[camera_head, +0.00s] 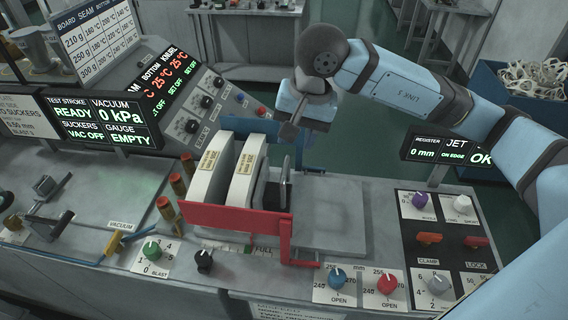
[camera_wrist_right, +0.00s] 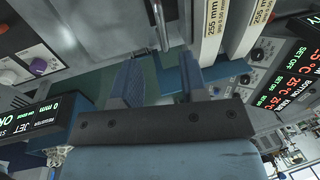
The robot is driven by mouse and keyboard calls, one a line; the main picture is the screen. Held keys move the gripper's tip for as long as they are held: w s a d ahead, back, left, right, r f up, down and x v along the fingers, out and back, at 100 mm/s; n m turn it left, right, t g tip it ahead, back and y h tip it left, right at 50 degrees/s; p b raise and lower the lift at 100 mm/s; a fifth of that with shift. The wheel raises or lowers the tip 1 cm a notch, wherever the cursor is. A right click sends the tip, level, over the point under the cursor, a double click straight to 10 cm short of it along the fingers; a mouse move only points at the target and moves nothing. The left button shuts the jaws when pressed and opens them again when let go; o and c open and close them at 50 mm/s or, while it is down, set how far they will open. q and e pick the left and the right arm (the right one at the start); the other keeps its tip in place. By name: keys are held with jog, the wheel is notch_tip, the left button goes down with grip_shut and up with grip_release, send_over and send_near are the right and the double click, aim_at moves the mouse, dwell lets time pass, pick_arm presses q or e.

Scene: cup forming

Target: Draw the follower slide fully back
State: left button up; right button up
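A red-fronted magazine (camera_head: 235,219) stands on the grey bench and holds white labelled blocks (camera_head: 246,170). An upright dark grey plate (camera_head: 285,186), which looks like the follower slide, stands just right of the blocks. A similar metal piece (camera_wrist_right: 158,22) shows at the top of the right wrist view, beside the labelled blocks (camera_wrist_right: 212,28). My right gripper (camera_head: 290,131) hangs above and behind the plate, apart from it. In the right wrist view its blue fingers (camera_wrist_right: 160,72) are spread with nothing between them. My left gripper is not in view.
A flat grey plate (camera_head: 328,215) lies right of the magazine. A red bracket (camera_head: 287,245) stands at its front right corner. Knob panels (camera_head: 440,240) line the front right. Orange-topped posts (camera_head: 178,185) stand left of the magazine. A blue bin (camera_head: 520,110) stands at far right.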

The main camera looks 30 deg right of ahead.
aim_at(285, 172)
jog(key=f, duration=0.3)
jog(key=w+a+f+p, duration=0.1)
jog(key=f, duration=0.5)
jog(key=shift+w+a+f+p, duration=0.2)
jog(key=shift+f+p, duration=0.1)
jog(key=shift+c, duration=0.5)
grip_shut()
